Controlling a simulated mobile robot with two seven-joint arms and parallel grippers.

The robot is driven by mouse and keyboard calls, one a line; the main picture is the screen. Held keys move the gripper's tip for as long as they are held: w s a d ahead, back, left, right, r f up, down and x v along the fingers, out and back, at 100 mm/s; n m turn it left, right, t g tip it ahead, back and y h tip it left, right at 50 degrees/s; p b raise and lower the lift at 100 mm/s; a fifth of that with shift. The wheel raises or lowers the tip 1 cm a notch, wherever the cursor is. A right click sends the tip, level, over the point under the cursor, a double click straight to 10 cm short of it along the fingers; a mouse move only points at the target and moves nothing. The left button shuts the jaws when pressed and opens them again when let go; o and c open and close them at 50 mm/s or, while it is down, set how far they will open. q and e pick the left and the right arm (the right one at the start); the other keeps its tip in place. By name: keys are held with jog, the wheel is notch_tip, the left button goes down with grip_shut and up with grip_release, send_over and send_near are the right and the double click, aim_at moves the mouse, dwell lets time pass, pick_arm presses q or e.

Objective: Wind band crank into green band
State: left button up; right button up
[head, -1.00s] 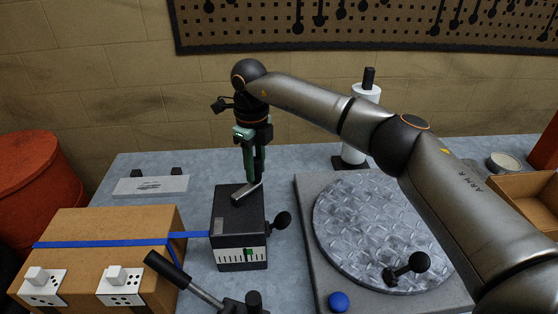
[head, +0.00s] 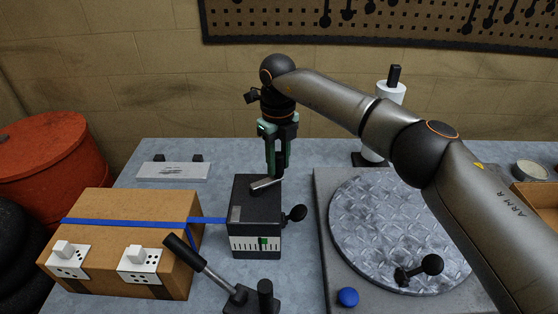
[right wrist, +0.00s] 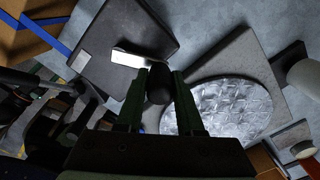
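The band crank (head: 263,185) is a short silver bar on top of a black box (head: 257,216). A blue band (head: 135,222) runs from the box's left side over a cardboard carton. The box's front has a white scale (head: 245,243) with a green band (head: 263,241); no pointer can be made out. My right gripper (head: 277,172) points down at the crank's far end. In the right wrist view the crank bar (right wrist: 130,58) ends at a black knob (right wrist: 158,84) between the fingers, which close on both its sides. My left gripper is not in view.
A round black side knob (head: 297,213) sticks out right of the box. A lever with a black grip (head: 185,250) stands in front. The carton (head: 130,205) is left; a diamond-plate turntable (head: 400,220) is right. A white cylinder (head: 388,115) stands behind.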

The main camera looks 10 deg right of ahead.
jog(key=o, duration=0.4)
notch_tip(320, 180, up, 12)
jog(key=shift+r, duration=0.25)
dwell(0.3)
